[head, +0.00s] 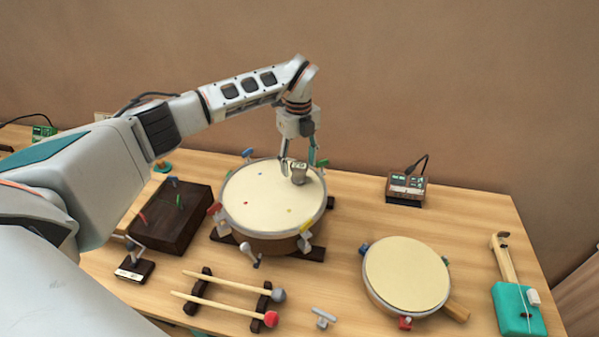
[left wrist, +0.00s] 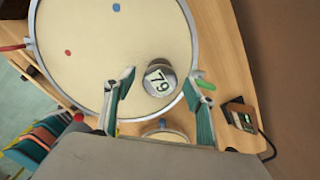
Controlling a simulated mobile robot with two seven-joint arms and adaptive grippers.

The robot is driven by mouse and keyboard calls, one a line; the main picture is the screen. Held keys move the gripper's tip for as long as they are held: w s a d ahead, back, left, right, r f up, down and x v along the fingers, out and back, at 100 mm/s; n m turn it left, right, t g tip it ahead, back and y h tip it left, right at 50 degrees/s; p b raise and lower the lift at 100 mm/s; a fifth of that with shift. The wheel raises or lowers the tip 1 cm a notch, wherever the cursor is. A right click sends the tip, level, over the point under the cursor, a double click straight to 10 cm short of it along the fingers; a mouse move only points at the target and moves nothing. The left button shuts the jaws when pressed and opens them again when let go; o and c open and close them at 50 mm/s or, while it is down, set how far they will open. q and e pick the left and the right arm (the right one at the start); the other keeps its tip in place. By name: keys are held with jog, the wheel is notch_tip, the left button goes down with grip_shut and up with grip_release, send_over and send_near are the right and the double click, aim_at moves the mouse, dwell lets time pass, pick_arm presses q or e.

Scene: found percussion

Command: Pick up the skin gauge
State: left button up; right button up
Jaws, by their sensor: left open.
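The skin gauge (head: 299,172) is a small grey metal cylinder standing on the skin of the large drum (head: 250,204), near its far right rim. In the left wrist view the gauge (left wrist: 160,78) shows a round white face marked "79". My left gripper (head: 301,163) is open at the gauge in the head view. In the left wrist view its two teal-padded fingers (left wrist: 163,103) stand apart, with the gauge in line with the gap, a little beyond the fingertips. I cannot tell whether either finger touches it. My right gripper is not in view.
Coloured clamps stick out around the drum rim. A dark box (head: 172,217) stands left of the drum, and two mallets (head: 228,306) lie on a rack in front. A smaller drum (head: 407,276), a teal string instrument (head: 519,306) and a meter box (head: 406,188) stand to the right.

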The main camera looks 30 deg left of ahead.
aim_at(299, 165)
pick_arm(q)
jog(key=shift+d+f, duration=0.1)
jog(key=shift+f, duration=1.7)
jog(key=c, duration=1.4)
grip_shut()
jog(key=shift+r, duration=0.15)
